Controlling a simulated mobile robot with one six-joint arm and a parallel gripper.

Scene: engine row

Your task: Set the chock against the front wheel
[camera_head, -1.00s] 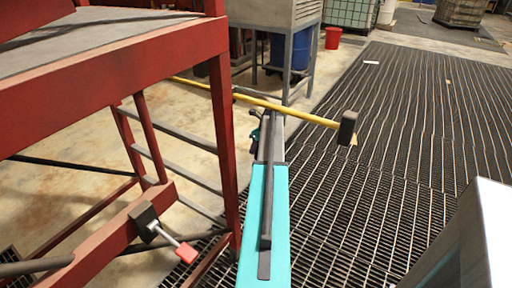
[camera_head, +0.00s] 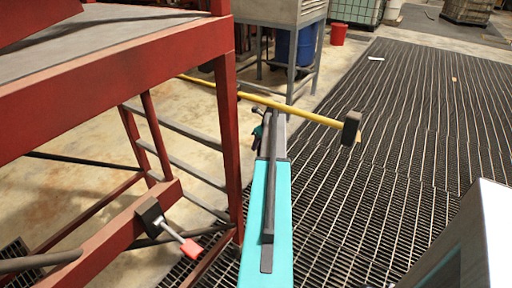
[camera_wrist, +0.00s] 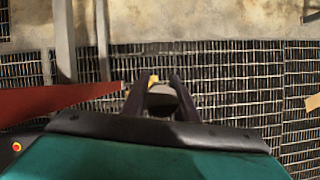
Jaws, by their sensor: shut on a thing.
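My gripper (camera_wrist: 160,80) shows in the middle of the wrist view, its two dark fingers shut on the chock (camera_wrist: 164,93). The chock shows there as a dark, rounded shape with a small yellow patch at its far side; the fingers hide most of it. In the head view my gripper (camera_head: 259,114) is small and dark at the far end of my teal arm, and the chock cannot be made out there. It is held over the grating, right of a red post. I cannot make out the front wheel in either view.
A yellow bar (camera_head: 300,112) with a dark block (camera_head: 351,128) at its right end crosses the head view near my gripper. A red frame (camera_head: 120,90) stands close on the left. A grey stand (camera_head: 285,10) and blue barrel (camera_head: 297,45) are beyond. Open grating (camera_head: 420,120) lies right.

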